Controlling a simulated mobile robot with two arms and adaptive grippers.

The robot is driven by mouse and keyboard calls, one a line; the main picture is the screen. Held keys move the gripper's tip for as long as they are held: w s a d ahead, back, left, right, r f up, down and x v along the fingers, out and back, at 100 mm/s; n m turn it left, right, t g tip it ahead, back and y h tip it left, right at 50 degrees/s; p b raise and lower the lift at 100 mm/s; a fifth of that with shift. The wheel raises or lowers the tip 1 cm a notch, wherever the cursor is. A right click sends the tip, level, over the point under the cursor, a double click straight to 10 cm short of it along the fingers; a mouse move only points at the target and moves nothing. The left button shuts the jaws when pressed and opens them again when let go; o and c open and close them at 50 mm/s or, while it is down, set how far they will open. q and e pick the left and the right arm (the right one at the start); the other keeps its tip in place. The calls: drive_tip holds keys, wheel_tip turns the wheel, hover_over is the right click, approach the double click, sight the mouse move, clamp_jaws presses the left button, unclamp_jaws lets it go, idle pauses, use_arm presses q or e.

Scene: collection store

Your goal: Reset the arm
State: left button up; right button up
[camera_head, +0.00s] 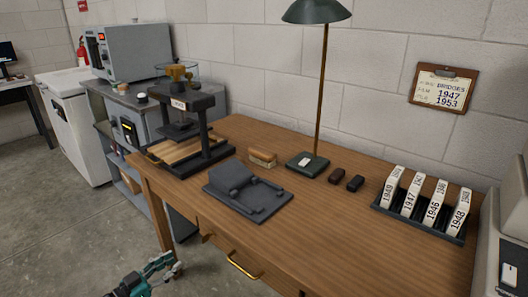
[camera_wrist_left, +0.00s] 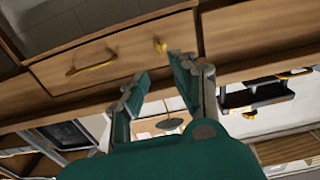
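My left gripper (camera_head: 166,267) shows at the bottom of the head view, low in front of the wooden desk (camera_head: 330,235) and apart from it. In the left wrist view, its two green and grey fingers (camera_wrist_left: 160,70) stand apart with nothing between them, so it is open and empty. A desk drawer front with a brass handle (camera_wrist_left: 92,62) lies beyond the fingertips in that view. My right gripper is in neither view.
On the desk are a black press (camera_head: 190,125), a dark grey cradle (camera_head: 247,192), a green lamp (camera_head: 307,165), a brush (camera_head: 262,158) and a rack of dated boxes (camera_head: 419,215). A brass drawer handle (camera_head: 243,267) sticks out in front. Open floor (camera_head: 70,230) lies left.

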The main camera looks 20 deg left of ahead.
use_arm(q)
drive_tip(key=s+d+f+n+g+y, duration=0.1)
drive_tip(key=s+d+f+g+y, duration=0.1)
drive_tip(key=s+d+f+g, duration=0.5)
drive_tip(key=s+d+f+n+y, duration=0.15)
drive_tip(key=s+d+f, duration=0.25)
drive_tip(key=f, duration=0.8)
drive_tip(key=s+d+f+g+y, duration=0.35)
drive_tip(key=s+d+f, duration=0.2)
drive_tip(key=f, duration=0.35)
drive_tip(key=s+d+f+g, duration=0.3)
drive_tip(key=s+d+g, duration=0.15)
drive_tip(key=s, duration=0.45)
drive_tip(key=s+a+r+p, duration=0.1)
drive_tip(key=s+a+p, duration=0.1)
drive_tip(key=s+p, duration=1.4)
drive_tip(key=shift+a+r+g, duration=0.2)
drive_tip(key=shift+r+g, duration=0.05)
drive_tip(key=shift+g, duration=0.05)
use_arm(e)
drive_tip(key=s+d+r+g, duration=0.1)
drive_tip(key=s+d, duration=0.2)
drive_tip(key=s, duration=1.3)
use_arm(q)
drive_tip(key=shift+m, duration=0.25)
